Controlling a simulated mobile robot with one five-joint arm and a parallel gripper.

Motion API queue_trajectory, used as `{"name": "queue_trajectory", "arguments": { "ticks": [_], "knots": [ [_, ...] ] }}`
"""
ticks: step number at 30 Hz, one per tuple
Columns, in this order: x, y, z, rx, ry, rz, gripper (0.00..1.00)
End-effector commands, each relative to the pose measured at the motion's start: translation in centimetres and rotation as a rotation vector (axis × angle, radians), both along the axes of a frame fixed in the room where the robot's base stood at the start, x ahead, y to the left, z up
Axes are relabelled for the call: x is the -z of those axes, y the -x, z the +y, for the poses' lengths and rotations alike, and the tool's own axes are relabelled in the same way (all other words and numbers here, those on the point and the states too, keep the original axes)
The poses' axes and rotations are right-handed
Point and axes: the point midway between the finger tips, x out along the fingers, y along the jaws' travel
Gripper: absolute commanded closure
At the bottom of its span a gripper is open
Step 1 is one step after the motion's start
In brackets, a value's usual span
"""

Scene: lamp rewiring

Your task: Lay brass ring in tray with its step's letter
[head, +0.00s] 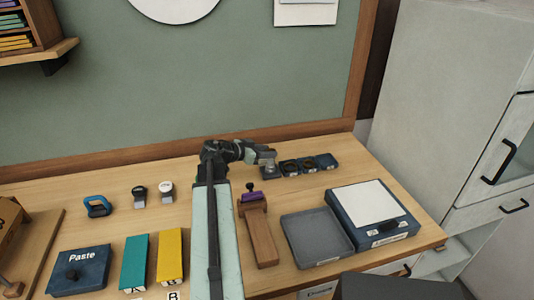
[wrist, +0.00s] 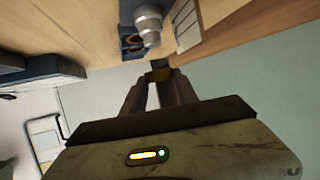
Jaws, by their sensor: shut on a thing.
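My gripper (head: 266,158) reaches to the right over the left end of a row of small dark blue trays at the back of the bench. In the wrist view my gripper (wrist: 158,76) is shut on a small brass-brown piece, likely the brass ring (wrist: 159,74), seen edge-on between the fingertips. The trays (head: 327,161) stand side by side; a round piece shows in at least one. One blue tray (wrist: 131,47) with a brass-coloured round shape shows beyond the fingertips in the wrist view. No tray letter is readable. The leftmost tray is partly hidden by my gripper.
A silver cylindrical piece (wrist: 148,22) stands close to the tray in the wrist view. A wooden block with a purple top (head: 258,230), a grey open tray (head: 317,238) and a blue box with a white top (head: 370,205) stand nearer. A green wall board (head: 240,80) is behind.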

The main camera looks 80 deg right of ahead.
Motion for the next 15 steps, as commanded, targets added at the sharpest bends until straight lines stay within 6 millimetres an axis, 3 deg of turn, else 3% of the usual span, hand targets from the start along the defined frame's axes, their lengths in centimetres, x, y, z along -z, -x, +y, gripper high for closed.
{"name": "queue_trajectory", "arguments": {
  "ticks": [1, 6, 15],
  "knots": [
    [-2.4, 0.0, 0.0, 0.000, 0.000, 0.000, 1.00],
    [-4.8, 0.0, 0.0, 0.000, 0.000, 0.000, 1.00],
    [-4.7, -0.1, 0.0, -0.001, 0.000, 0.000, 1.00]
  ]
}}
